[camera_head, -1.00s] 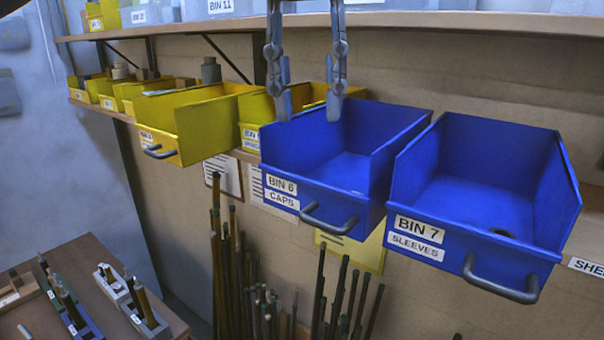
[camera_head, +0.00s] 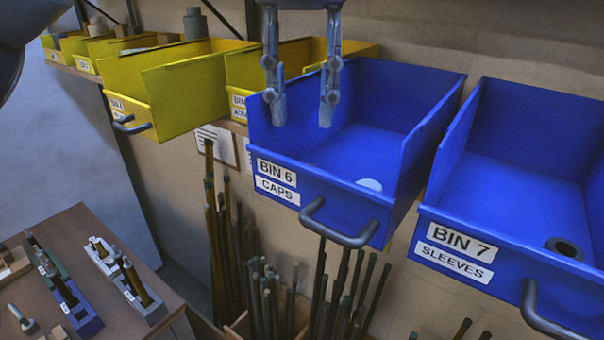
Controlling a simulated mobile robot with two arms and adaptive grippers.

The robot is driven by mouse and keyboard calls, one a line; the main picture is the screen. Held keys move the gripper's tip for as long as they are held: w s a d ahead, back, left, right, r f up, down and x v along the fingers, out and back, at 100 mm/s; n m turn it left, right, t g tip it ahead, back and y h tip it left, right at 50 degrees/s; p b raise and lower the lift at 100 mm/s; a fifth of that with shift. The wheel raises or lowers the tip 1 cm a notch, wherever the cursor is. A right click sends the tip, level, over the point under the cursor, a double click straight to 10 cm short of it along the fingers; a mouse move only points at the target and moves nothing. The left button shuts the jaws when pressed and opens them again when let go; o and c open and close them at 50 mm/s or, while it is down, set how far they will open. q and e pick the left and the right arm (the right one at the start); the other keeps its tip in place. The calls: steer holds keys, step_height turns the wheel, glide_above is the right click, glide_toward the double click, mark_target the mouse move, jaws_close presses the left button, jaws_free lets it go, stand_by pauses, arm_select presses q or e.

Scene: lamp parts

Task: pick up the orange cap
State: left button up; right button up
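I see no orange cap in this view. A small pale, whitish disc (camera_head: 369,184) lies on the floor of the blue bin labelled BIN 6 CAPS (camera_head: 430,125), near its front right corner. My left gripper (camera_head: 303,112) points down over the left part of that bin, its two fingers apart with nothing between them. The fingertips are left of the disc and appear above it; their exact height is hard to tell. The bin's front wall may hide part of its floor. My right gripper is not in view.
The blue BIN 7 SLEEVES (camera_head: 455,195), holding a dark ring (camera_head: 564,247), is to the right. Yellow bins (camera_head: 190,100) stand to the left. Several upright rods (camera_head: 335,290) are below, and a table (camera_head: 150,268) with small racks is at lower left.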

arm_select(q)
steer(key=shift+f, duration=0.75)
steer(key=shift+s+f, duration=0.1)
steer(key=shift+f, duration=0.1)
step_height(320, 180, down, 4)
steer(key=shift+f+p, duration=0.1)
steer(key=shift+p, duration=0.2)
steer(key=shift+f, duration=0.45)
steer(key=shift+s, duration=0.1)
steer(key=c, duration=0.4)
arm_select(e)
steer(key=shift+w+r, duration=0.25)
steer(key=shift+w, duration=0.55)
